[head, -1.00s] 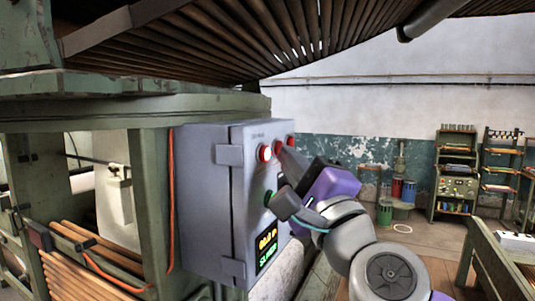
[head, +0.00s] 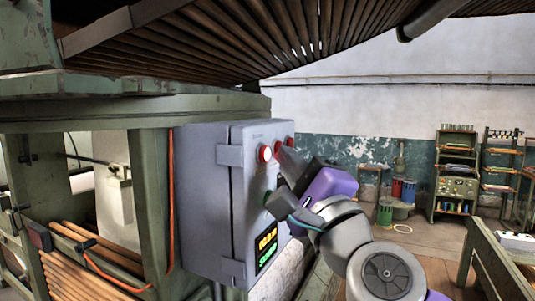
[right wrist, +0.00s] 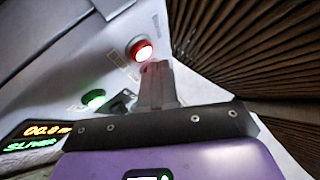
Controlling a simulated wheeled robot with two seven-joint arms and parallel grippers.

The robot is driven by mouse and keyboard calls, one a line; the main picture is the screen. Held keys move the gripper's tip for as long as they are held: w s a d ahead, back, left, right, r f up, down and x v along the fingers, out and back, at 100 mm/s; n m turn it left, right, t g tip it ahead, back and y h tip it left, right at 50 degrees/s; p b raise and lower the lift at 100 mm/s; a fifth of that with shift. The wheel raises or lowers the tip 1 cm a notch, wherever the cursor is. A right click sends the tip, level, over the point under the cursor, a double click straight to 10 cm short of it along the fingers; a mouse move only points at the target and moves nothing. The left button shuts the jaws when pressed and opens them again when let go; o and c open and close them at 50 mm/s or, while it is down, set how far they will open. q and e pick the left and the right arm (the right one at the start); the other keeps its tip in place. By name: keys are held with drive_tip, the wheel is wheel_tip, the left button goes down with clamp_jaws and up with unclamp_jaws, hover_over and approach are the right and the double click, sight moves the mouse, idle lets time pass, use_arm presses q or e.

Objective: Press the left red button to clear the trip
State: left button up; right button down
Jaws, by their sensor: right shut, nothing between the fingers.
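The grey control box (head: 205,205) hangs on the green machine frame. Its left red button (head: 265,153) is lit and in plain sight in the head view. Another red button (head: 290,141) shows farther right, partly behind my gripper. My right gripper (head: 281,154) is shut and empty, its tips close to the panel just right of the left red button. In the right wrist view the shut fingers (right wrist: 156,70) point at a lit red button (right wrist: 139,50), just below it in the picture; I cannot tell which button this is, or whether they touch. My left gripper is out of view.
A green button (right wrist: 95,99) and a lit display (head: 266,246) sit lower on the box. A slatted wooden apron (head: 230,40) slopes overhead. Shelves (head: 456,170) and drums (head: 403,190) stand far back. A bench (head: 500,255) is at the right.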

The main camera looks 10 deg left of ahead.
drive_tip(key=shift+w+a, duration=0.1)
drive_tip(key=shift+a, duration=0.2)
drive_tip(key=shift+w+a, duration=0.15)
drive_tip(key=shift+a, duration=0.35)
idle(0.9)
drive_tip(key=shift+d, duration=0.1)
drive_tip(key=shift+s+d, duration=0.3)
drive_tip(key=shift+d, duration=0.5)
drive_tip(key=d, duration=0.1)
drive_tip(key=s+d, duration=0.1)
drive_tip(key=d, duration=0.2)
drive_tip(key=shift+s+d+b, duration=0.25)
drive_tip(key=shift+d+b, duration=0.1)
drive_tip(key=shift+b, duration=0.05)
